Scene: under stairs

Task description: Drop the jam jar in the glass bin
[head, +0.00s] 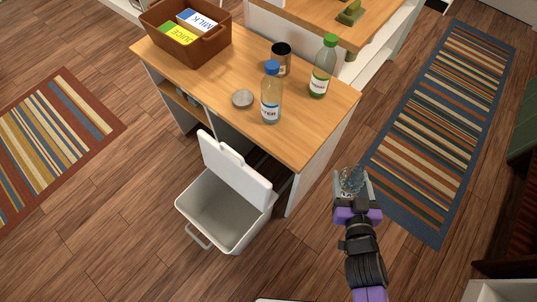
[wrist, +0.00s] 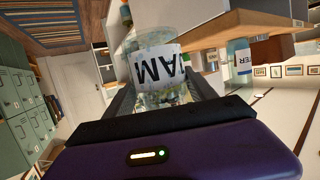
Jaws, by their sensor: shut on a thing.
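My gripper (head: 353,190) is shut on the jam jar (head: 350,178), a clear glass jar. In the wrist view the jar (wrist: 155,68) sits between the fingers, its white label reading "AM" upside down. I hold it in the air to the right of the table's near corner. A white bin (head: 222,212) with its lid raised stands on the floor in front of the table, left of my gripper. Its inside looks empty. I see no label on it that marks it as the glass bin.
The wooden table (head: 318,128) stands between the bin and the back. On it are a blue-capped bottle (head: 271,98), a green-capped bottle (head: 322,72), a dark-topped jar (head: 281,62), a round lid (head: 242,99) and a brown basket (head: 160,40) with cartons. Floor around the bin is clear.

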